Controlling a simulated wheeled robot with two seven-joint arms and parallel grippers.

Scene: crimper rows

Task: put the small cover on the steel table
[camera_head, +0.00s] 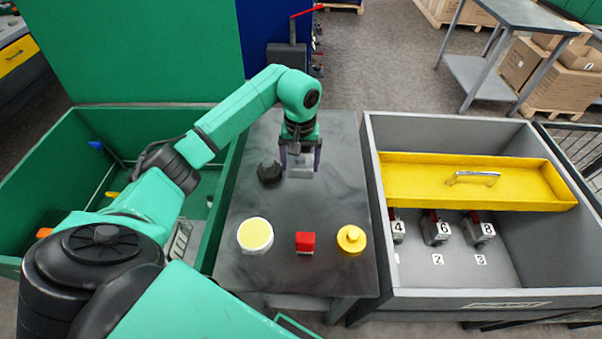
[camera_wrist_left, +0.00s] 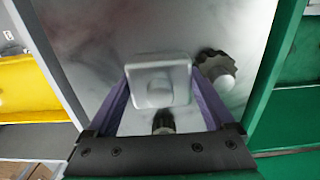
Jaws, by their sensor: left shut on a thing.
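My left gripper (camera_head: 301,160) is shut on the small cover (camera_head: 301,168), a pale grey squarish piece, over the back half of the steel table (camera_head: 338,205). In the left wrist view the cover (camera_wrist_left: 158,72) sits between the two purple fingers (camera_wrist_left: 160,105) and shows a raised round middle. The table's bare, smeared grey top (camera_wrist_left: 100,30) lies behind it. I cannot tell whether the cover touches the table. My right gripper is not in view.
On the table are a black knob (camera_head: 269,173), a white-and-yellow round piece (camera_head: 255,235), a red block (camera_head: 305,242) and a yellow round piece (camera_head: 351,240). A grey bin (camera_head: 480,303) with a yellow tray (camera_head: 420,180) stands right; a green bin (camera_head: 60,140) stands left.

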